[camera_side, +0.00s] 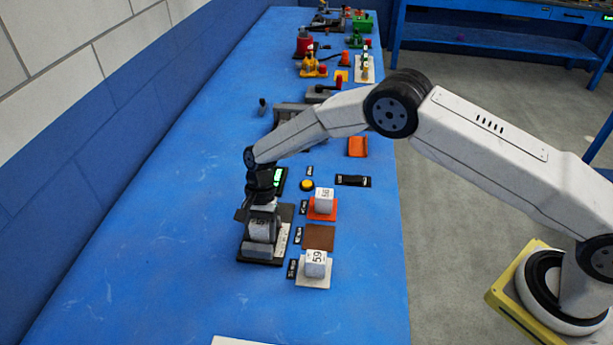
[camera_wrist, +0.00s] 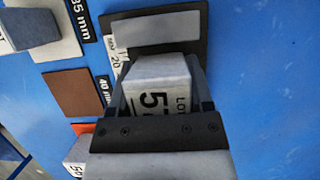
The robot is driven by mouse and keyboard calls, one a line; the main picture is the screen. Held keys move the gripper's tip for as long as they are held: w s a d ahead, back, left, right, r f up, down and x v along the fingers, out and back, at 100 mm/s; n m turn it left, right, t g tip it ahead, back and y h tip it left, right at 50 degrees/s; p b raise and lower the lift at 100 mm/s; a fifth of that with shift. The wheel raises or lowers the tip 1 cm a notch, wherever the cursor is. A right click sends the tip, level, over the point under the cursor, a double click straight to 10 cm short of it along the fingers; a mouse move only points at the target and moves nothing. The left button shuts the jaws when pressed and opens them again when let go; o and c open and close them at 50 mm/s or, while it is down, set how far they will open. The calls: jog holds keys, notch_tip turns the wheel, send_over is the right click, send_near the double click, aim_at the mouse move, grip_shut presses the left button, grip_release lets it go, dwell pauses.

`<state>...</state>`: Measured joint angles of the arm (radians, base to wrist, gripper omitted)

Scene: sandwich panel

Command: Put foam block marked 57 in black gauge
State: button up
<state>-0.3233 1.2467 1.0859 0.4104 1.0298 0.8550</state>
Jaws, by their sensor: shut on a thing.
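My gripper (camera_wrist: 158,85) is shut on the foam block marked 57 (camera_wrist: 160,72), a pale block with "57" partly readable and "LOT" lettering, held between the two fingers in the wrist view. The black gauge (camera_wrist: 199,47) has a dark base, a grey jaw and a white scale strip partly behind the block. In the side view my gripper (camera_side: 262,212) points down over the gauge (camera_side: 262,261) with the block (camera_side: 260,231) low, just behind the front grey jaw. I cannot tell whether the block touches the gauge base.
Right of the gauge, a block marked 59 (camera_side: 316,262) sits on a white pad, and another numbered block (camera_side: 324,197) sits on an orange pad. The brown pad (camera_side: 320,238) between them is bare. A yellow button (camera_side: 307,185) stands behind. The blue table is clear at left.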

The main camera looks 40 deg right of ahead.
aim_at(259, 222)
jog(key=shift+f, duration=0.4)
dwell(0.9)
jog(key=o, duration=1.3)
jog(key=shift+c, duration=0.2)
jog(key=shift+r, duration=0.15)
jog(key=shift+r, duration=4.1)
